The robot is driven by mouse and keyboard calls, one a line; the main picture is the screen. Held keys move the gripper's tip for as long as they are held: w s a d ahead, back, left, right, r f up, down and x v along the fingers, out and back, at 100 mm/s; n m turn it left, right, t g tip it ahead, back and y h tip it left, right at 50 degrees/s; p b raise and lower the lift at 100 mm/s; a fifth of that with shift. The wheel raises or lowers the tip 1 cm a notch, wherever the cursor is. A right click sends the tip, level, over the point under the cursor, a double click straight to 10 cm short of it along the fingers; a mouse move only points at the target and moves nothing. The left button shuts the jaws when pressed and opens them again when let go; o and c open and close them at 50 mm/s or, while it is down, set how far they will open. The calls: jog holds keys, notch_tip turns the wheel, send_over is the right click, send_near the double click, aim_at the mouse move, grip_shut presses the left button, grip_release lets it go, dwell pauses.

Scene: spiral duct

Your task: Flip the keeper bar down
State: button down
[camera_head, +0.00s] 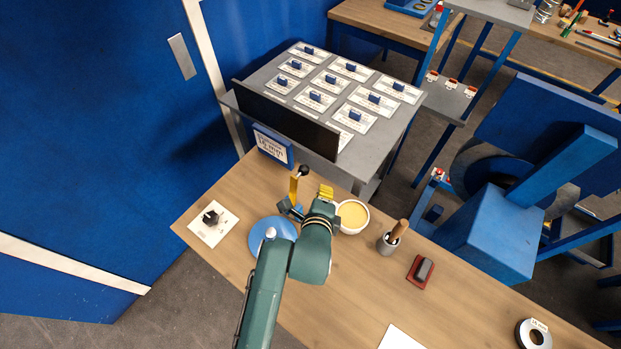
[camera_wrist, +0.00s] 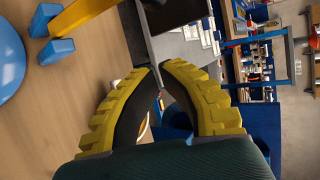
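The keeper bar (camera_head: 294,186) appears to be the yellow bar with a black knob at its top, standing roughly upright from blue brackets (camera_head: 288,207) beside a blue disc (camera_head: 263,233). In the wrist view the yellow bar (camera_wrist: 88,14) rises from blue blocks (camera_wrist: 52,36) at upper left, its top cut off by the frame. My gripper (camera_head: 326,191) is right of the bar and apart from it. In the wrist view my gripper's (camera_wrist: 160,69) yellow fingertips are brought together, with nothing visible held between them. My arm hides part of the disc.
A bowl of yellow material (camera_head: 353,216) stands close right of my gripper. A cup with a wooden-handled tool (camera_head: 390,241) and a red-based block (camera_head: 421,272) are further right. A white plate with a black knob (camera_head: 213,222) is left. A small sign (camera_head: 272,146) and dark panel (camera_head: 287,122) stand behind.

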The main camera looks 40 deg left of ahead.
jog(key=shift+w+r, duration=0.1)
jog(key=b+x, duration=0.2)
jog(key=x, duration=0.8)
jog(key=s, duration=0.1)
jog(key=s+a+r+p, duration=0.1)
jog(key=s+r, duration=0.1)
jog(key=shift+s+a+p, duration=0.25)
jog(key=shift+p, duration=0.15)
jog(key=shift+b, duration=0.3)
